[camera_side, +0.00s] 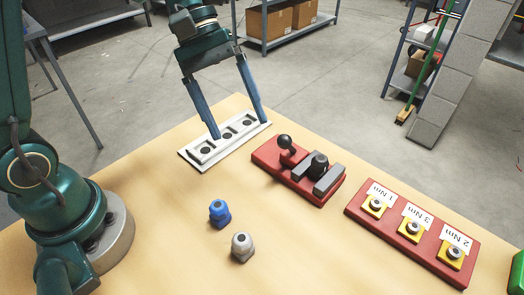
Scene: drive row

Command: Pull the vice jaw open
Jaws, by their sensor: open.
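The vice is a red base (268,157) with grey jaw blocks on the table. A dark round-headed knob (284,142) stands at its left end. A grey jaw block (328,180) is at its right end, and another grey block (304,166) lies left of it. A dark cylindrical piece (319,160) sits between the two blocks. My gripper (241,130) is open, its two blue fingers spread and pointing down over the white plate, left of and apart from the vice. Nothing shows between the fingers.
The white plate (190,158) with several dark holes lies left of the vice. A blue fitting (219,214) and a grey fitting (242,247) stand in front. A red block (353,206) with three labelled yellow stations lies right. A green object (517,272) is at the right edge.

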